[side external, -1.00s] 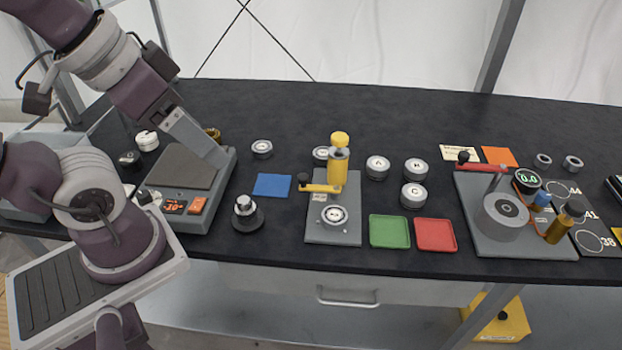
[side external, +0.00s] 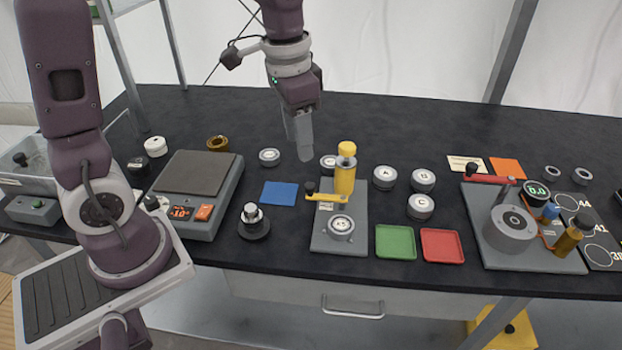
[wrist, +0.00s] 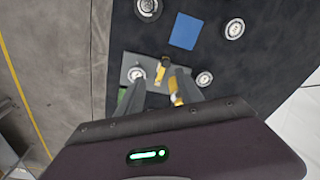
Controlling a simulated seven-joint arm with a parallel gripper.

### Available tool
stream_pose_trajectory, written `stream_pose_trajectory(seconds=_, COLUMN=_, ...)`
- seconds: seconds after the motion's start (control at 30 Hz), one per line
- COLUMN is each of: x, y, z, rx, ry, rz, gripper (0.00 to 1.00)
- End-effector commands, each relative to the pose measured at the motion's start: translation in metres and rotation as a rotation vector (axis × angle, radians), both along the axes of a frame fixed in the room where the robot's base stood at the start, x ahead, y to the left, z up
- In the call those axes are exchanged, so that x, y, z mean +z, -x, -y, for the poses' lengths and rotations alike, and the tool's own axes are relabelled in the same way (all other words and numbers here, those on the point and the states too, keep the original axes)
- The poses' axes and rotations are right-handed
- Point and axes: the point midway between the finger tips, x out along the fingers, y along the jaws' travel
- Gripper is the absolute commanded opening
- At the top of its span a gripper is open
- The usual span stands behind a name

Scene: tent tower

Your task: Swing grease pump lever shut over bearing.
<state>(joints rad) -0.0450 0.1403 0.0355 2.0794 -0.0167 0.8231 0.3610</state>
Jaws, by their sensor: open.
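The grease pump is a yellow post (side external: 345,175) on a grey plate (side external: 325,240). Its yellow lever (side external: 326,198) points left and ends in a black knob (side external: 310,187). The bearing (side external: 340,227), a silver disc, sits on the plate in front of the post; the lever is not over it. My gripper (side external: 304,155) is open and empty, above and behind the lever, to the left of the post. In the wrist view its fingers (wrist: 160,92) point toward the plate. The lever knob (wrist: 164,63) and bearing (wrist: 138,73) show there; the right finger partly hides the post.
A blue pad (side external: 278,193) and a dark puck with a silver knob (side external: 253,222) lie left of the pump. A scale (side external: 195,185) stands farther left. Green (side external: 396,241) and red (side external: 442,245) trays and lettered discs (side external: 384,178) are right. Another fixture (side external: 530,258) stands far right.

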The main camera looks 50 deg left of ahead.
Motion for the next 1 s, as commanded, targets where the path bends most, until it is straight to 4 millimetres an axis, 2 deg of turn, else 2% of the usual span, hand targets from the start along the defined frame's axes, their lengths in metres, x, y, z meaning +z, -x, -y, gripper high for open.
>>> stream_pose_trajectory(seconds=0.03, x=-0.018, y=-0.012, z=-0.003, rx=-0.021, ry=-0.001, rz=-0.041, gripper=0.43)
stream_pose_trajectory(seconds=0.1, x=-0.036, y=-0.024, z=-0.006, rx=-0.047, ry=-0.003, rz=-0.075, gripper=0.43)
stream_pose_trajectory(seconds=0.17, x=-0.045, y=-0.029, z=-0.008, rx=-0.060, ry=-0.002, rz=-0.091, gripper=0.43)
stream_pose_trajectory(seconds=0.53, x=-0.108, y=-0.030, z=-0.008, rx=-0.066, ry=-0.002, rz=-0.103, gripper=0.43)
stream_pose_trajectory(seconds=0.7, x=-0.120, y=-0.030, z=-0.008, rx=-0.067, ry=-0.002, rz=-0.101, gripper=0.43)
stream_pose_trajectory(seconds=0.9, x=-0.120, y=-0.030, z=-0.008, rx=-0.066, ry=-0.003, rz=-0.099, gripper=0.43)
stream_pose_trajectory(seconds=1.0, x=-0.120, y=-0.030, z=-0.008, rx=-0.066, ry=-0.003, rz=-0.099, gripper=0.23)
